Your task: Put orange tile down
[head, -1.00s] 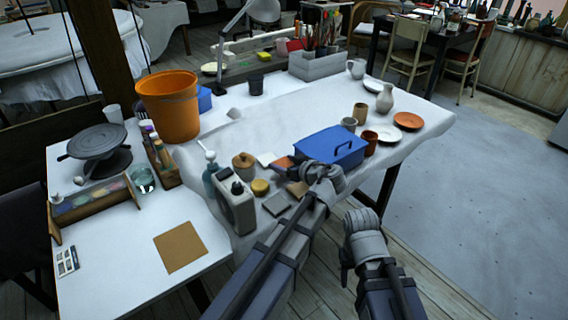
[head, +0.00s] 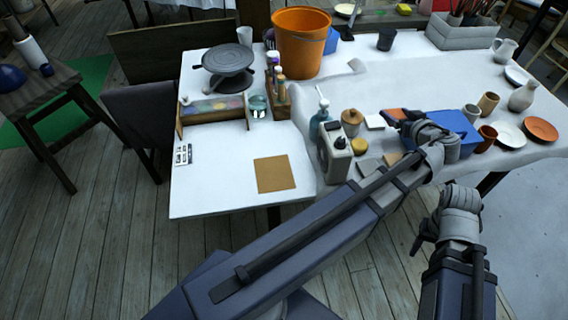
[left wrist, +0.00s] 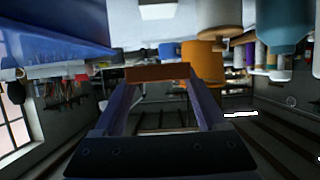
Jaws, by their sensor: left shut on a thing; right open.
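The orange tile (head: 394,114) is held at the tip of my left gripper (head: 400,122), to the left of the blue toolbox. In the left wrist view the orange tile (left wrist: 157,73) spans the gap between the two fingers (left wrist: 160,95), which are shut on it. It appears to be above the white table; the exact height is hard to tell. My right gripper (head: 420,238) is open and empty, low in front of the table edge.
A blue toolbox (head: 458,127) stands right beside the left gripper.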

